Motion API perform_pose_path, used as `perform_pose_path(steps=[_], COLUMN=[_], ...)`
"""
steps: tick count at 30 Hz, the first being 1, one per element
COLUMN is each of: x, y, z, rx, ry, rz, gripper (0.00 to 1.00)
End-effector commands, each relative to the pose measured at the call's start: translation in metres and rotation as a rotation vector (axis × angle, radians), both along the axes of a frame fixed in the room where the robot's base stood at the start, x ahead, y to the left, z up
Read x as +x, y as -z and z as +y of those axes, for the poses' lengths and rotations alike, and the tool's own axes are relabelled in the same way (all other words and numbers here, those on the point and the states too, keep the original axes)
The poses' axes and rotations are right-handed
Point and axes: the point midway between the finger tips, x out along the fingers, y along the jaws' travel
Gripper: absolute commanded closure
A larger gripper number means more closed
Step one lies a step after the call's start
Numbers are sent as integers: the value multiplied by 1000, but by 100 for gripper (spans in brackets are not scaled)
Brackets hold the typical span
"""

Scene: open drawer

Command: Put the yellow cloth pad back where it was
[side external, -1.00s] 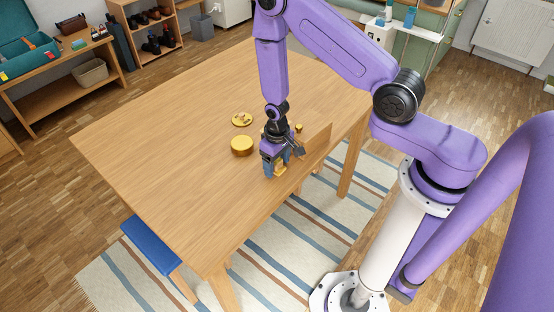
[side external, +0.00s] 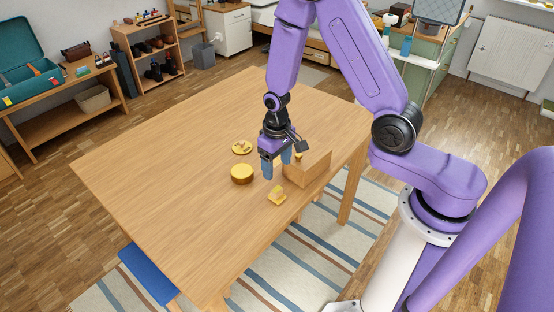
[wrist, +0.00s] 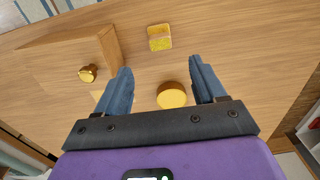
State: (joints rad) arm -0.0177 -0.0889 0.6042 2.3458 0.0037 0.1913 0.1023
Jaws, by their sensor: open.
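The yellow cloth pad (side external: 277,197) lies on the table near its front edge in the side view. In the wrist view the pad (wrist: 159,38) is a small squarish piece, lighter on one part, beyond the fingertips. My gripper (side external: 277,166) is above the table, behind the pad and left of the wooden box. Its blue fingers are apart with nothing between them, as the wrist view also shows (wrist: 160,69). The pad is clear of both fingers.
A small wooden box (side external: 308,170) stands right of my gripper; its gold knob (wrist: 87,73) shows in the wrist view. A round yellow block (side external: 242,174) and a yellow dish (side external: 242,147) with small pieces lie to the left. The table's left part is clear.

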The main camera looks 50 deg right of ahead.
Motion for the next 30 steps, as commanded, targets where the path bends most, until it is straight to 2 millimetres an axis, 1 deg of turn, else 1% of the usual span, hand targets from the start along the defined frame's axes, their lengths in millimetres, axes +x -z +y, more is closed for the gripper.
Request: perform_pose_path(steps=[3, 11, 14, 17, 23, 26, 30], x=[0, -1, -2, -6, -26, -40, -63], y=[-8, -13, -20, -33, -65, -80, -100], z=[0, 1, 5, 13, 30, 37, 44], rx=[0, 0, 0, 1, 3, 4, 6], ry=[0, -8, -44, -110, -275, -358, -474], rz=[-2, 0, -4, -8, -13, -15, -17], gripper=[30, 30, 30, 30, 30, 30, 30])
